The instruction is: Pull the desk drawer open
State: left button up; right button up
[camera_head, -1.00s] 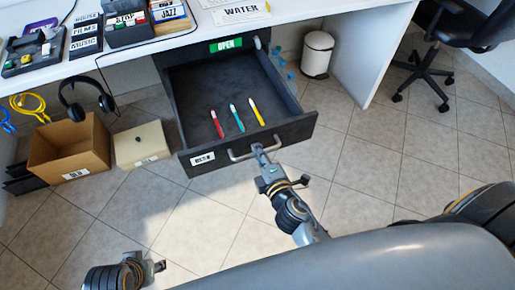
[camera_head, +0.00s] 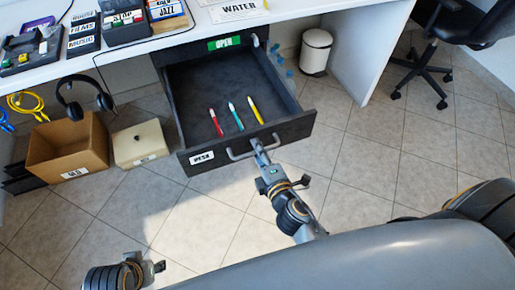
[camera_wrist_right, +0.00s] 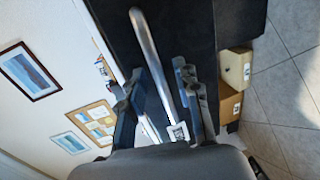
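The dark desk drawer (camera_head: 292,128) is pulled well out from under the desk, its inside showing a red, a blue and a yellow pen. A sign reading OPEN (camera_head: 225,43) shows above it. My right gripper (camera_head: 260,152) is at the drawer's metal handle (camera_head: 238,154). In the right wrist view the handle (camera_wrist_right: 148,50) runs between the two fingers of the right gripper (camera_wrist_right: 160,85), which stand apart with gaps beside the bar. My left gripper (camera_head: 156,267) is low at the left, away from the drawer; its fingers are too unclear to read.
A cardboard box (camera_head: 68,150) and a cream box (camera_head: 141,143) stand on the floor left of the drawer. A white bin (camera_head: 316,52) is behind at the right, and an office chair (camera_head: 425,70) farther right. The tiled floor before the drawer is clear.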

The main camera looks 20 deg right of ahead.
jog(key=v, duration=0.6)
jog(key=shift+s, duration=0.3)
jog(key=shift+d+r, duration=0.1)
